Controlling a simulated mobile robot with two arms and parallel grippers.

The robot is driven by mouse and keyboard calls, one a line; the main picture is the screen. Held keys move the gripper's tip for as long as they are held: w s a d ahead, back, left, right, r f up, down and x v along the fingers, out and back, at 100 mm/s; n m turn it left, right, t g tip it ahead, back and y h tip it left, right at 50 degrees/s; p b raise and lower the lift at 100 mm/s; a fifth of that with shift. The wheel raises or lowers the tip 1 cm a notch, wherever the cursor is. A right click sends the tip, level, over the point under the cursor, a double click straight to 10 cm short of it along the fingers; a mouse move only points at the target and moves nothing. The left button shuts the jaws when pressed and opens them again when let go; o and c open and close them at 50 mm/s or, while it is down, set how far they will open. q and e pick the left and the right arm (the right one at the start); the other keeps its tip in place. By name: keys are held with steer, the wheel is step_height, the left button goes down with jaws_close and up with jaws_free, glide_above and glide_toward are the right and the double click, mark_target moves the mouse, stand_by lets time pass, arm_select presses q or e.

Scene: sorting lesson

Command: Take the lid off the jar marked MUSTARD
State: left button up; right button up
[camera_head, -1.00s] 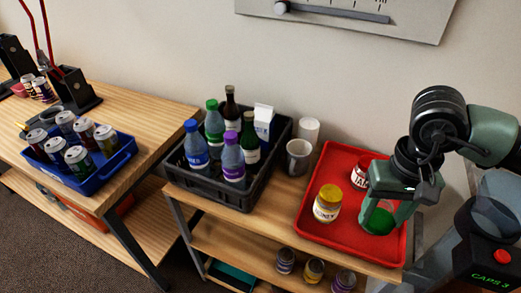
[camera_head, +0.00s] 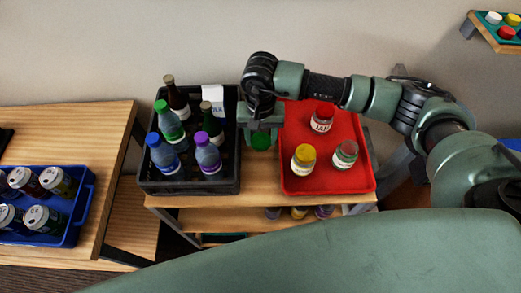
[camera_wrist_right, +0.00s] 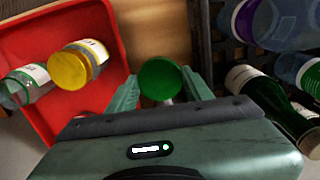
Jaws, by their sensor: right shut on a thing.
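My right gripper (camera_head: 260,138) is shut on a green lid (camera_wrist_right: 160,80), between the black crate and the red tray in the head view. The lid also shows there (camera_head: 260,141). On the red tray (camera_head: 300,184) stand a jar with a yellow lid (camera_head: 303,160), a jar with a red lid marked JAM (camera_head: 322,118), and a jar (camera_head: 344,155) that seems to have no lid. The labels of the yellow-lidded and lidless jars are too small to read for certain. My left gripper is not in view.
A black crate (camera_head: 190,187) with several bottles and a white milk carton (camera_head: 213,97) stands left of my right gripper. A blue tray (camera_head: 72,228) of cans is on the left table. Bare wood (camera_head: 262,185) shows between crate and red tray.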

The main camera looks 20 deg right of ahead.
steer(key=p, duration=0.1)
glide_above(260, 161)
step_height(260, 161, down, 6)
steer(key=shift+f, duration=0.2)
step_height(260, 161, down, 4)
steer(key=shift+f+p, duration=0.1)
steer(key=shift+p, duration=0.35)
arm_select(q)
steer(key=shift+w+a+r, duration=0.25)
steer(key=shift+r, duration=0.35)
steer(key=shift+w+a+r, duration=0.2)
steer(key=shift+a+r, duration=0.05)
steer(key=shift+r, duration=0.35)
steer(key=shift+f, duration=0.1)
